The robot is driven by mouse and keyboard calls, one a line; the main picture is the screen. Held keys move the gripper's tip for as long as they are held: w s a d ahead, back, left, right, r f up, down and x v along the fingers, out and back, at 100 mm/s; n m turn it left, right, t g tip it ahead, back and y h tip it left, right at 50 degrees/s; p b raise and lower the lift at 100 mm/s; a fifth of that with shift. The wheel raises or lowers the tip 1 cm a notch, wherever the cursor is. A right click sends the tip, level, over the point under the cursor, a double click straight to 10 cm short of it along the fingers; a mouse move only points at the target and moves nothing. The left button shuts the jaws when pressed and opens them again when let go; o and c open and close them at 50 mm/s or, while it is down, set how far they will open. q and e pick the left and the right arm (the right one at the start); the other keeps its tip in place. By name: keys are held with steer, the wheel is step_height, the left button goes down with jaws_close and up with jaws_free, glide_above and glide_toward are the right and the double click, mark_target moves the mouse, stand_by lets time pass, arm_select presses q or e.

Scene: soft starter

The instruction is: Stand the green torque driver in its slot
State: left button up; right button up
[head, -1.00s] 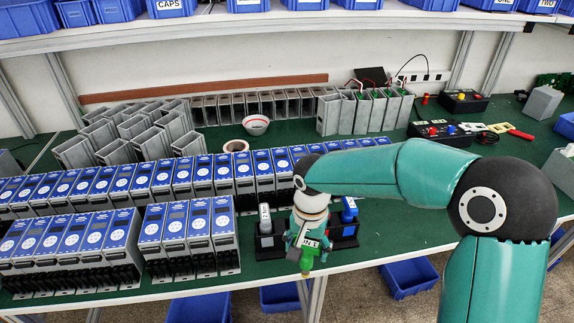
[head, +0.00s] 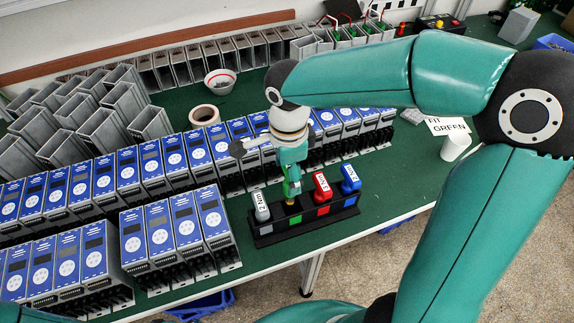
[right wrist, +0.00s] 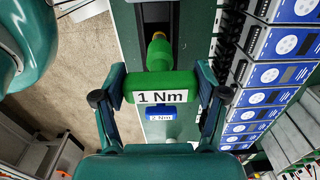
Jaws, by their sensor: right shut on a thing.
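My right gripper (head: 291,172) is shut on the green torque driver (head: 292,188), which hangs roughly upright with its tip down over the black rack (head: 268,239). The tip is close to the rack's green-marked place (head: 294,220); I cannot tell whether it has entered the slot. In the right wrist view, the green driver (right wrist: 160,86) labelled "1 Nm" lies between both fingers, its brass tip pointing at a dark part of the rack. A grey driver (head: 261,208), a red driver (head: 322,188) and a blue driver (head: 350,180) stand in the rack. My left gripper is not in view.
Rows of blue-faced units (head: 160,245) stand left of and behind the rack. A tape roll (head: 204,115) and a bowl (head: 220,82) lie farther back. A white cup (head: 456,147) and a "FIT GREEN" sign (head: 447,126) are at the right. The table edge is just in front.

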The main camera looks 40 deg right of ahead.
steer(key=shift+s+d, duration=0.25)
steer(key=shift+a+f+b, duration=0.15)
steer(key=shift+f+b, duration=0.1)
steer(key=shift+b, duration=0.15)
steer(key=b, duration=0.7)
glide_above(305, 209)
steer(key=w+a, duration=0.3)
steer(key=f, duration=0.8)
steer(key=shift+d, duration=0.2)
steer(key=shift+f+b, duration=0.15)
steer(key=shift+b, duration=0.3)
steer(key=o, duration=1.2)
steer(key=shift+s, duration=0.1)
